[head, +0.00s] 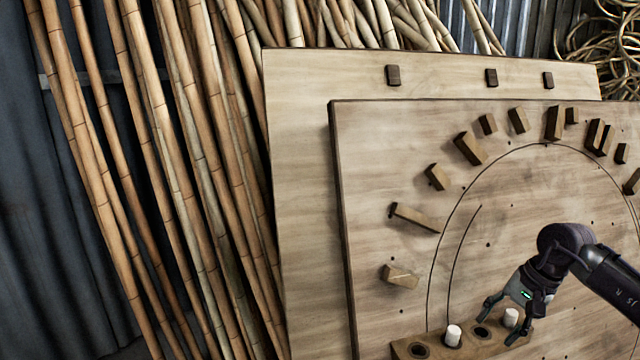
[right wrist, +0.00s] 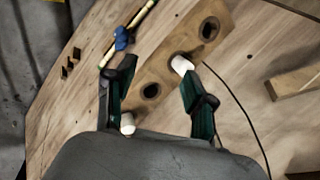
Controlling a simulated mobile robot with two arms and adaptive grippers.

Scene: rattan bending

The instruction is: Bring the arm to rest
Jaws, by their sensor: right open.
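My right gripper (head: 500,322) is at the lower right of the head view, in front of the bending board (head: 380,300). Its fingers are apart with nothing between them that I can see it grip. Below it is a wooden block (head: 400,350) with dark holes and two white pegs, one left (head: 453,336) and one right (head: 511,317). In the right wrist view the open fingers (right wrist: 153,72) spread over the block (right wrist: 178,40); one white peg (right wrist: 181,65) is by the right finger, another (right wrist: 127,124) by the left finger's base. Whether either finger touches is unclear. My left gripper is not in view.
Wooden blocks (head: 470,149) stand out from the board around a drawn arc. A second board (head: 300,180) stands behind. Bamboo-like poles (head: 150,150) lean at the left; coiled rattan (head: 610,45) is at the upper right. A blue piece (right wrist: 122,39) sits on a pale stick.

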